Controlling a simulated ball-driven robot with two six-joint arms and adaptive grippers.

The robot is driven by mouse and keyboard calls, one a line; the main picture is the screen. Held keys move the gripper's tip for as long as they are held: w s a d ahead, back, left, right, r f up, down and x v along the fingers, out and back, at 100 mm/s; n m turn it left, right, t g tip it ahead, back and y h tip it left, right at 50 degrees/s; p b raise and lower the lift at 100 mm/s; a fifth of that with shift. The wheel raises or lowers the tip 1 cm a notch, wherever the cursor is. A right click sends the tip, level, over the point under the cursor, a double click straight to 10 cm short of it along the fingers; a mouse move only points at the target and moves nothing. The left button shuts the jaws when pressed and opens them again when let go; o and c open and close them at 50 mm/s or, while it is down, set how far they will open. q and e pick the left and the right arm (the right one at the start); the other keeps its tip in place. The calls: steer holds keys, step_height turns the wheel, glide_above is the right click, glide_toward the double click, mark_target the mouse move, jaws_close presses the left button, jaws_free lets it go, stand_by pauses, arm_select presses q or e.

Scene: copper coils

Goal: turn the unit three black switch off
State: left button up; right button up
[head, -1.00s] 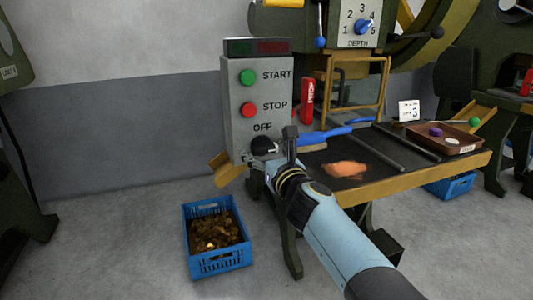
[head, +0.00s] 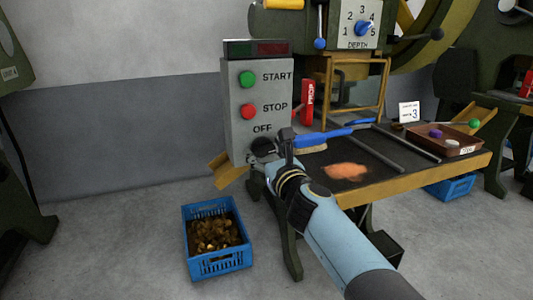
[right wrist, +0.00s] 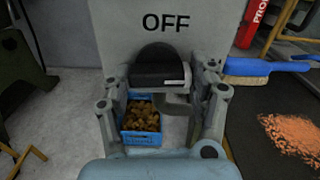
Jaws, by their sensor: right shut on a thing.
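The grey control box (head: 236,125) of the unit marked 3 has a green START button, a red STOP button and the word OFF low on its front. The black switch (right wrist: 158,66) sits just below OFF in the right wrist view, a dark rounded knob with a pale mark toward its right end. My right gripper (right wrist: 160,92) has a finger on each side of the switch and is shut on it. In the head view my right gripper (head: 276,150) covers most of the switch. My left gripper is not in view.
A blue crate (head: 217,271) of copper scraps stands on the floor below the box. Right of the gripper are a blue-handled brush (head: 325,137), a dark bench with orange-brown shavings (head: 344,171), and a brown tray (head: 445,152).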

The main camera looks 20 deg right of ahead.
steer(key=n, duration=0.8)
steer(key=shift+n, duration=0.4)
steer(key=n, duration=0.4)
steer(key=shift+a+n, duration=0.1)
steer(key=shift+n, duration=1.9)
steer(key=o, duration=1.2)
steer(key=shift+s, duration=0.15)
steer(key=s, duration=1.1)
steer(key=shift+s+d, duration=0.2)
steer(key=shift+s, duration=0.2)
